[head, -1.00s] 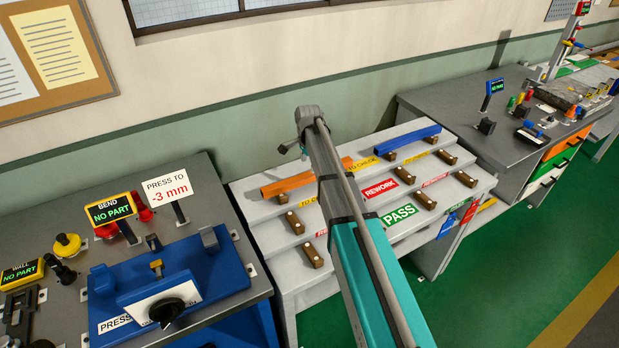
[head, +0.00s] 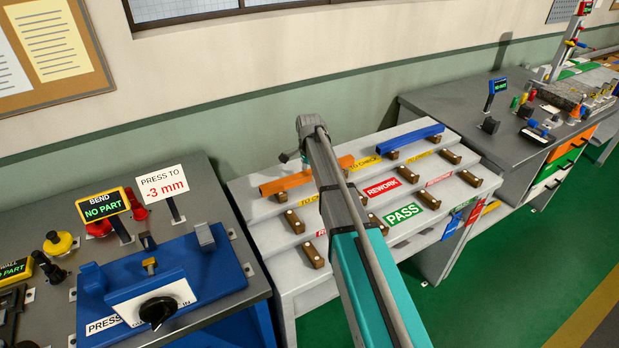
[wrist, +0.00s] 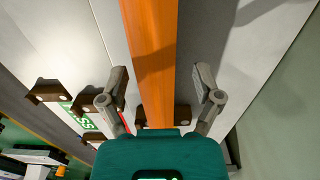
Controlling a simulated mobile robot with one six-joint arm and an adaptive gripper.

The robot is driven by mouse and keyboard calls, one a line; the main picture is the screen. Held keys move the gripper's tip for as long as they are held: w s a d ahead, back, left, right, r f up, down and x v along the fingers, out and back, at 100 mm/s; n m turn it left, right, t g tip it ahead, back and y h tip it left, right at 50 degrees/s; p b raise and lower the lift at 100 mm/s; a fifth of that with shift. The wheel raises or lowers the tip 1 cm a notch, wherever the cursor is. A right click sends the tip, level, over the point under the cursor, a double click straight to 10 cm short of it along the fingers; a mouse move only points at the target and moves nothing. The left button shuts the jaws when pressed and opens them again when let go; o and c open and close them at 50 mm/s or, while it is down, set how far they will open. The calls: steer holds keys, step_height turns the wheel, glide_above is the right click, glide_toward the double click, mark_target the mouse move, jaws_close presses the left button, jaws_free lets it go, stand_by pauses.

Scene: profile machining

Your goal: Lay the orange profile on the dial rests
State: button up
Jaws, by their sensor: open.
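The orange profile (head: 287,183) lies on brown rests on the top step of a grey stepped rack, its middle hidden behind my arm in the head view. In the wrist view the orange profile (wrist: 150,62) runs lengthwise between the two fingers of my gripper (wrist: 160,75). My gripper is open, one finger to each side of the profile, with no contact visible. Its height above the profile is hard to tell. In the head view my gripper is mostly hidden by my arm. I cannot clearly make out the dial rests.
A blue profile (head: 414,136) lies farther right on the top step. The lower steps hold empty brown rests and a PASS label (head: 403,214). A blue press (head: 165,285) stands on the left bench. The right bench (head: 440,110) carries small instruments. A wall rises behind the rack.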

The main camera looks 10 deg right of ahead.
steer(key=shift+c, duration=0.3)
jaws_close()
stand_by(0.4)
